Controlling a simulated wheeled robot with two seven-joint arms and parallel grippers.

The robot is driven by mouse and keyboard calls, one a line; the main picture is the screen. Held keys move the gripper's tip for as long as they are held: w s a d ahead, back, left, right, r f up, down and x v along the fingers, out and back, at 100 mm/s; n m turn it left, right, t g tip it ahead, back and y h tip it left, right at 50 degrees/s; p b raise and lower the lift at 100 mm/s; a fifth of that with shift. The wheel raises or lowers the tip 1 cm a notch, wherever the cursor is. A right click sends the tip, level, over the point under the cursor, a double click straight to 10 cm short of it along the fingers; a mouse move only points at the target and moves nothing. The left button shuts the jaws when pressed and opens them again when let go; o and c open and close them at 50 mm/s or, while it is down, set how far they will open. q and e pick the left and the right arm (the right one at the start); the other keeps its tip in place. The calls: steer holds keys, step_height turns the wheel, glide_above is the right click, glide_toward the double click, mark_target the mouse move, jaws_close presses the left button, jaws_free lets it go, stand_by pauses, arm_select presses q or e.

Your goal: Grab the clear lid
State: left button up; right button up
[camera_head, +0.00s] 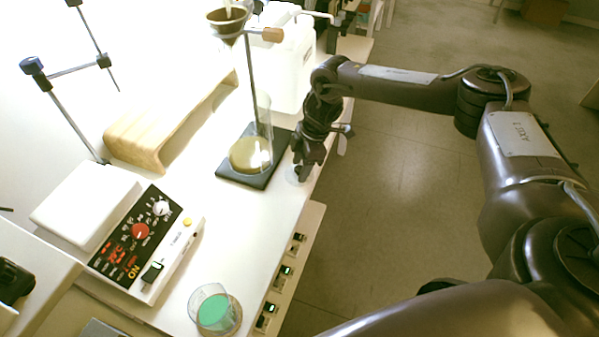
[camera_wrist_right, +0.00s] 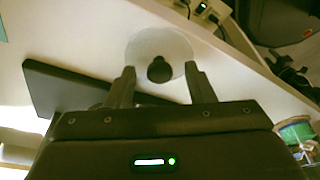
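The clear lid (camera_wrist_right: 140,48) is a round translucent disc with a black knob (camera_wrist_right: 159,70) in its middle. It lies flat on the white table. My right gripper (camera_wrist_right: 163,82) is open, with its two fingers apart on either side of the knob and the near part of the lid; I cannot tell whether they touch it. In the head view my right gripper (camera_head: 305,162) points down near the table's right edge and covers most of the lid. My left gripper is not in view.
A black-based stand (camera_head: 238,181) with a tall glass vessel (camera_head: 263,125) and a funnel (camera_head: 228,24) is left of the gripper. A stirrer (camera_head: 135,240), wooden riser (camera_head: 140,140), white jug (camera_head: 283,60) and beaker with green contents (camera_head: 213,310) share the table (camera_head: 222,215). Bare tabletop lies between stand and beaker.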

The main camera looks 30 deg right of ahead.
steer(key=c, duration=1)
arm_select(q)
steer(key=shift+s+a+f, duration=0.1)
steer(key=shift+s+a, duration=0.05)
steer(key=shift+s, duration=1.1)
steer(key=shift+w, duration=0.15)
arm_select(e)
steer(key=shift+r, duration=0.1)
